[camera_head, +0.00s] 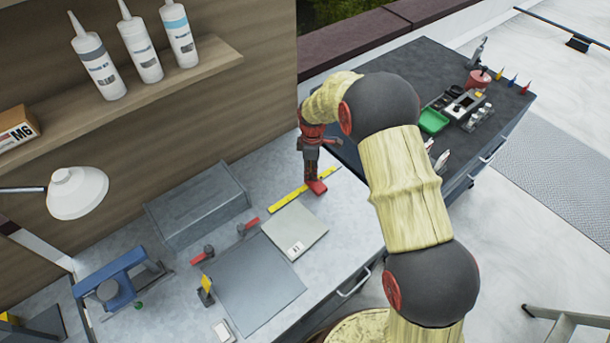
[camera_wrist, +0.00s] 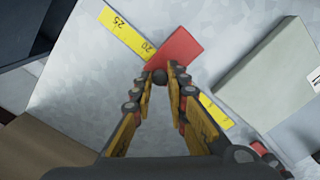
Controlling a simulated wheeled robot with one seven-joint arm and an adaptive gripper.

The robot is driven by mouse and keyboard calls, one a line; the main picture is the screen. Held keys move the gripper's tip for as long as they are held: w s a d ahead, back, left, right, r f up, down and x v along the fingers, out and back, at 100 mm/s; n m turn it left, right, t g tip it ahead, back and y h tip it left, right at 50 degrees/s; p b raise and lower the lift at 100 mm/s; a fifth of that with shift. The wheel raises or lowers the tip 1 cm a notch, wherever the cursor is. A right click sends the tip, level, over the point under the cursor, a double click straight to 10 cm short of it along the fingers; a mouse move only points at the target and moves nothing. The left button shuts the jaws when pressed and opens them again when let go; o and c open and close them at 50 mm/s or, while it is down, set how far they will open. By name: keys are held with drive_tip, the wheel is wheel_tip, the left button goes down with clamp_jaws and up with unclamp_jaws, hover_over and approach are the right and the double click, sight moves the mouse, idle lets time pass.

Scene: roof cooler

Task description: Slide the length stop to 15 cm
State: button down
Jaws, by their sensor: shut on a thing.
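The length stop is a red block (camera_head: 317,187) on a yellow ruler (camera_head: 286,198) at the back of the grey bench. In the wrist view the red stop (camera_wrist: 178,46) lies across the ruler (camera_wrist: 126,33). The marks 25 and 20 show to its left, with 20 close to its edge. More ruler shows at lower right, partly behind my fingers. My gripper (camera_wrist: 168,76) points down with its fingertips together at the stop's near side, shut on a small dark part of it. The head view shows my gripper (camera_head: 311,178) there too. The exact reading under the stop is hidden.
A pale flat block (camera_head: 297,228) lies close beside the ruler. A grey box (camera_head: 197,205) stands near the wall, with red-handled tools (camera_head: 248,226) in front. A blue clamp-like tool (camera_head: 113,279) and a lamp (camera_head: 78,192) are at left.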

drive_tip(key=shift+w+d, duration=0.35)
drive_tip(key=shift+d, duration=0.2)
drive_tip(key=shift+a, duration=0.1)
drive_tip(key=c, duration=2.2)
unclamp_jaws()
drive_tip(key=shift+s, duration=0.1)
drive_tip(key=o, duration=0.5)
drive_tip(key=shift+c, duration=0.2)
wheel_tip(320, 180, up, 12)
